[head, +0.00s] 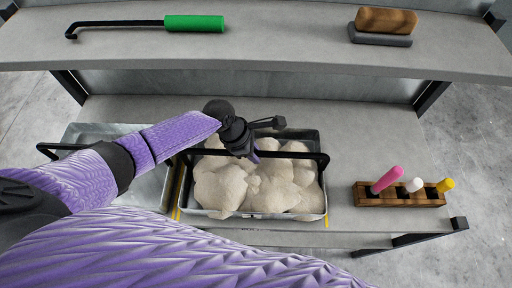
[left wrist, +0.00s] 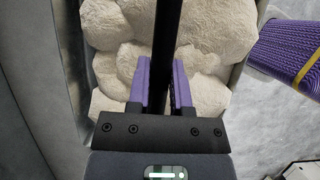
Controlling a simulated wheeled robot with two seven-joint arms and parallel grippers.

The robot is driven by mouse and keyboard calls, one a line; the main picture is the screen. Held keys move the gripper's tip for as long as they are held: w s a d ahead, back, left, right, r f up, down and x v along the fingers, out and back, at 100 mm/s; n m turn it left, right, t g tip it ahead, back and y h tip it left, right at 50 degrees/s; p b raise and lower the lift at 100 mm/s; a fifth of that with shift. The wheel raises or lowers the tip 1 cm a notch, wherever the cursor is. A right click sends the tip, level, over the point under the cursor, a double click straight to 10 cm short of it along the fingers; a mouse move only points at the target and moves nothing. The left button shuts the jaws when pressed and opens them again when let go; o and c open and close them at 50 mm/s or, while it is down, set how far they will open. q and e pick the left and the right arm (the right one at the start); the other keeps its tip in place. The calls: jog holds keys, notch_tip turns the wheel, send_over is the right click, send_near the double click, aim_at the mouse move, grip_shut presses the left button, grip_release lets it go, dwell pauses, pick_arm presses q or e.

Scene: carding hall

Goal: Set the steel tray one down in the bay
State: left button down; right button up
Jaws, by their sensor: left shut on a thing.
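A steel tray (head: 312,205) filled with pale, fluffy lumps (head: 225,185) is at the middle of the lower shelf in the head view. A black handle bar (head: 305,155) runs across it. My left gripper (head: 253,154) is over the tray's middle, shut on this handle. In the left wrist view the two purple fingers (left wrist: 160,85) close on the black bar (left wrist: 167,35), with the lumps beneath. Yellow lines on the shelf show by the tray's left side (head: 177,212) and front right corner. I cannot tell whether the tray's bottom touches the shelf. My right gripper is not in view.
A second, empty-looking steel tray (head: 85,130) stands close on the left, partly behind my arm. A wooden block (head: 400,198) with coloured pegs is on the right. The upper shelf (head: 270,45) holds a green-handled tool (head: 190,23) and a brush-like block (head: 385,22).

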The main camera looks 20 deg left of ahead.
pick_arm(q)
jog(key=shift+c, duration=2.2)
grip_release()
jog(key=p+v, duration=0.3)
jog(key=v, duration=0.7)
